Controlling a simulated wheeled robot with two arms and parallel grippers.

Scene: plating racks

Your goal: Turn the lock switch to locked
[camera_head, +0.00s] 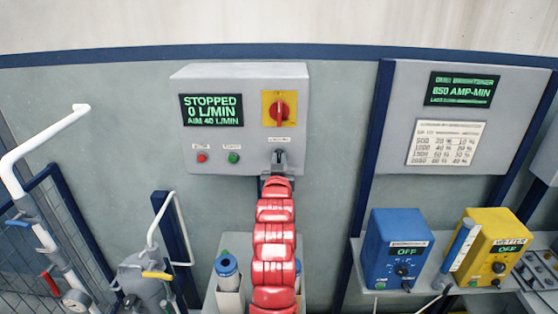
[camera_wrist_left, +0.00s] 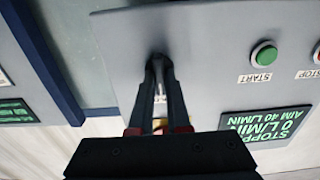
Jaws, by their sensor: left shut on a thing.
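A grey control box (camera_head: 240,75) hangs on the wall. Its display (camera_head: 211,110) reads STOPPED, 0 L/MIN, AIM 40 L/MIN. My left gripper (camera_head: 279,158) is at the box's lower right, below a small label (camera_head: 282,140) too small to read. The wrist view is turned over; there the dark fingers of my left gripper (camera_wrist_left: 158,68) reach the box's face and are shut on a small part, taken to be the lock switch. The fingers hide most of that part, so its setting cannot be told. My right gripper is not in view.
A red rotary knob (camera_head: 282,109) on a yellow plate is above the gripper. A red button (camera_head: 201,158) and a green START button (camera_wrist_left: 263,54) are beside it. A blue unit (camera_head: 396,248) and a yellow unit (camera_head: 492,246) stand on a shelf at right.

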